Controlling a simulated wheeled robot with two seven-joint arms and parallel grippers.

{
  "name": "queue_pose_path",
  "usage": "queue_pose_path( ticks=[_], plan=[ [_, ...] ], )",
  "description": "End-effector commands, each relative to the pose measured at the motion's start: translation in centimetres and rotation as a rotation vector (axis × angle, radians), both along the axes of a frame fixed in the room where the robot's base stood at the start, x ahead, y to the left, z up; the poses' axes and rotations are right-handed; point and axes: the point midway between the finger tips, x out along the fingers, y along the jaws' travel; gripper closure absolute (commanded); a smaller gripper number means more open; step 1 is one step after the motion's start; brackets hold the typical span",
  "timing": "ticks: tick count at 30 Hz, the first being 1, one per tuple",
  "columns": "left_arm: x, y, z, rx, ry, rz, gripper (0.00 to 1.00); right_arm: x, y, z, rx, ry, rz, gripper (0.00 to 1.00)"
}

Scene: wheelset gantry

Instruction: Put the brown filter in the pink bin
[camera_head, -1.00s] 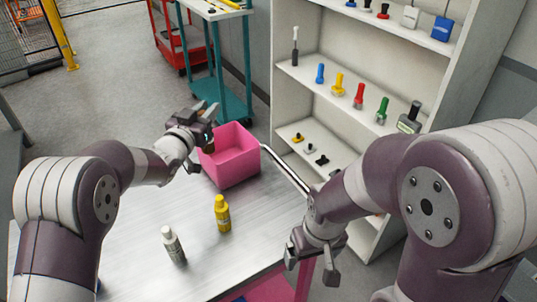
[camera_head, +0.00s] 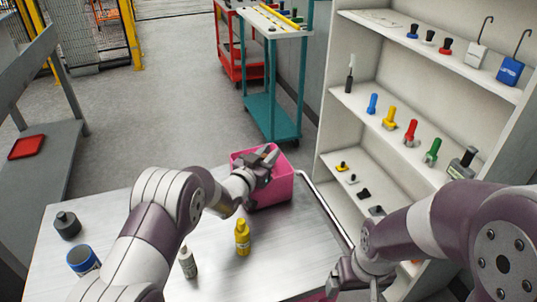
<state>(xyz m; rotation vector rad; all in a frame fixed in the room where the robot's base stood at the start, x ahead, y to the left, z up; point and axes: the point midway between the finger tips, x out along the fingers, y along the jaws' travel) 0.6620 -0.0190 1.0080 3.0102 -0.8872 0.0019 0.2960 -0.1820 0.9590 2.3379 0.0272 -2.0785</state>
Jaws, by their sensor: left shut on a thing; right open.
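The pink bin (camera_head: 280,190) stands at the back right of the metal table. My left gripper (camera_head: 264,166) is at the bin's opening, over its left and middle part, and covers part of the rim. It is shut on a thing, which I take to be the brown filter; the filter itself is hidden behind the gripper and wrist. I cannot tell how deep it sits in the bin. My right gripper (camera_head: 352,284) is open and empty by the table's right front edge.
On the table (camera_head: 290,245) stand a yellow bottle (camera_head: 242,237), a grey-white bottle (camera_head: 188,262), a dark bottle (camera_head: 67,225) and a blue container (camera_head: 83,261). A shelf (camera_head: 335,120) with tools rises at right. A teal cart (camera_head: 270,85) stands behind.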

Motion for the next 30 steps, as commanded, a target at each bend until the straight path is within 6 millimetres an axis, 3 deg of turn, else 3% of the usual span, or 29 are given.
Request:
queue_pose_path(
  ticks=[16, 17, 19, 27, 30],
  plan=[
    [-0.1, 0.0, -1.4, 0.002, 0.005, 0.0, 1.0, 0.0, 0.0, -1.3, 0.0, 0.0, 0.0, 0.07],
    [-0.1, 0.0, -1.5, 0.002, 0.006, 0.0, 0.72, 0.0, 0.0, -1.3, 0.0, 0.0, 0.0, 0.07],
    [-0.1, 0.0, -1.6, 0.003, 0.009, 0.0, 0.5, 0.0, 0.0, -1.3, 0.0, 0.0, 0.0, 0.07],
    [-0.2, 0.0, -1.8, 0.005, 0.015, 0.0, 0.5, 0.0, 0.0, -1.2, 0.0, 0.0, 0.0, 0.07],
    [-0.2, 0.0, -0.4, 0.005, 0.016, 0.0, 0.5, 0.0, 0.0, 0.2, 0.0, 0.0, 0.0, 0.07]
  ],
)
